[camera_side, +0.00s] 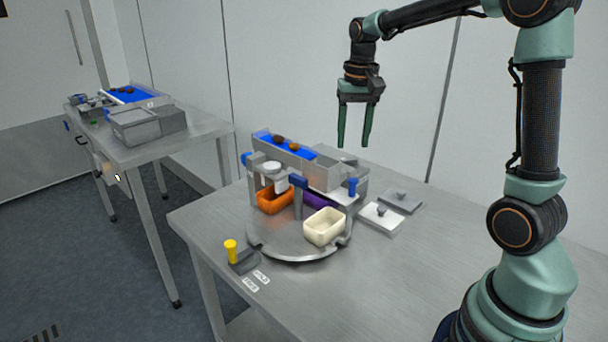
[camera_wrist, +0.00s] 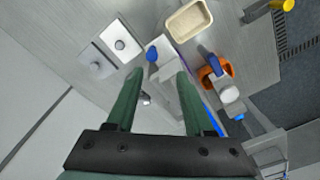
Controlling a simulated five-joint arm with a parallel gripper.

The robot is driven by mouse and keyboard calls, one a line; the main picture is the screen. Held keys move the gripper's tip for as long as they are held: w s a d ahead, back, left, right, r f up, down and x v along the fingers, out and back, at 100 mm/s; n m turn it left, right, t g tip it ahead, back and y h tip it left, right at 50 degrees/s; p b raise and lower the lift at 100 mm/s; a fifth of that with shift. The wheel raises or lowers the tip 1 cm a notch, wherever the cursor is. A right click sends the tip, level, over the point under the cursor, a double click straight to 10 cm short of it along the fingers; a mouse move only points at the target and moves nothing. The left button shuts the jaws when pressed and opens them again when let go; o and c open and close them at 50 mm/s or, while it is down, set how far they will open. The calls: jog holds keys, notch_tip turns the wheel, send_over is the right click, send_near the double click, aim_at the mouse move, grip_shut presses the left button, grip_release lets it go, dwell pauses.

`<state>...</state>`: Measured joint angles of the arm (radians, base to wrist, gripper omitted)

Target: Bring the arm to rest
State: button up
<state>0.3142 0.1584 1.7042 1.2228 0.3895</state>
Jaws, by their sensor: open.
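My gripper (camera_side: 355,142) hangs in the air above the back of the near table, fingers pointing down. In the wrist view my gripper (camera_wrist: 154,84) has its two green fingers spread apart with nothing held between them. It is well above the grading machine (camera_side: 322,172) and touches nothing. The blue belt (camera_side: 272,142) on the machine carries a few brown dates (camera_side: 294,147). A round turntable (camera_side: 290,242) below it holds a cream bin (camera_side: 324,227), an orange bin (camera_side: 274,201) and a purple bin (camera_side: 317,199), the last partly hidden.
Two small plates with knobs, one white (camera_side: 379,217) and one grey (camera_side: 401,201), lie right of the machine. A yellow-handled lever (camera_side: 231,251) stands at the front left. A second table (camera_side: 170,140) with similar equipment is at the left. The near table's right side is clear.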

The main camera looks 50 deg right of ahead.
jog(key=s+a+r+n+t, duration=0.1)
jog(key=s+a+n+t, duration=0.4)
jog(key=s+a+n, duration=0.3)
jog(key=s+a, duration=0.2)
jog(key=a, duration=0.2)
jog(key=shift+s+a, duration=0.4)
